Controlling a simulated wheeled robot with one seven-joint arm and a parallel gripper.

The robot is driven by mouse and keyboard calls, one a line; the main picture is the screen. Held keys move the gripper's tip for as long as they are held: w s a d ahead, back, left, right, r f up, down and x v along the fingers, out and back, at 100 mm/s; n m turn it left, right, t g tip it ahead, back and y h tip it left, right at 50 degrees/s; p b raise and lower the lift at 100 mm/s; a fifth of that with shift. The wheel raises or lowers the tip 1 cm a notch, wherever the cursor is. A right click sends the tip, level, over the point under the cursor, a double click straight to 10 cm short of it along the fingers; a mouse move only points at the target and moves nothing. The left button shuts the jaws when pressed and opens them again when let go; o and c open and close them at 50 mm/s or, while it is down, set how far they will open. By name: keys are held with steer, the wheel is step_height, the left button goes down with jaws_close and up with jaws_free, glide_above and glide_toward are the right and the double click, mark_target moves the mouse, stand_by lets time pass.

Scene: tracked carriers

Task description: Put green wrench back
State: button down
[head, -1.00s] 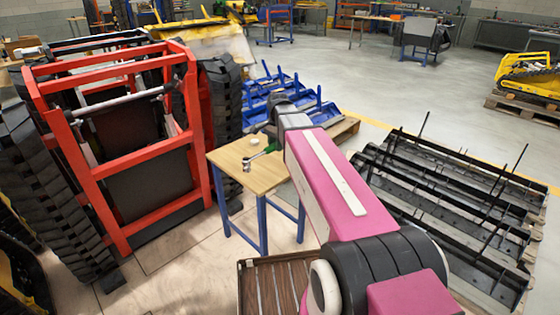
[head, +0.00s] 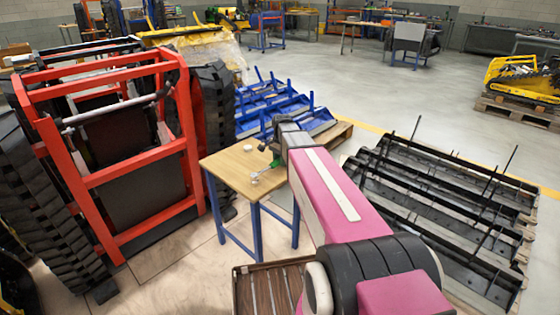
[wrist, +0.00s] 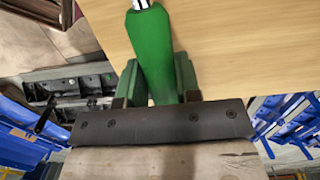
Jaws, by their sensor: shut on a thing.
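The green wrench shows in the wrist view as a green handle (wrist: 152,50) with a bit of bright metal shank at the top edge. My gripper (wrist: 155,82) is shut on this handle, one finger on each side. In the head view my gripper (head: 276,157) is over the right part of a small wooden table (head: 226,167) with blue legs. The wrench's metal head (head: 255,177) points left and toward the camera, over the tabletop. I cannot tell whether it touches the wood.
A small white round thing (head: 247,147) is on the tabletop. A red frame with black tracks (head: 123,170) stands at left. Blue metal parts (head: 275,110) lie behind the table and black racks (head: 440,205) at right. A brown slatted tray (head: 268,290) is in front.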

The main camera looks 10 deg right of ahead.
steer(key=c, duration=0.8)
jaws_free()
steer(key=r, duration=1.2)
steer(key=shift+w+d, duration=0.3)
steer(key=shift+d, duration=0.05)
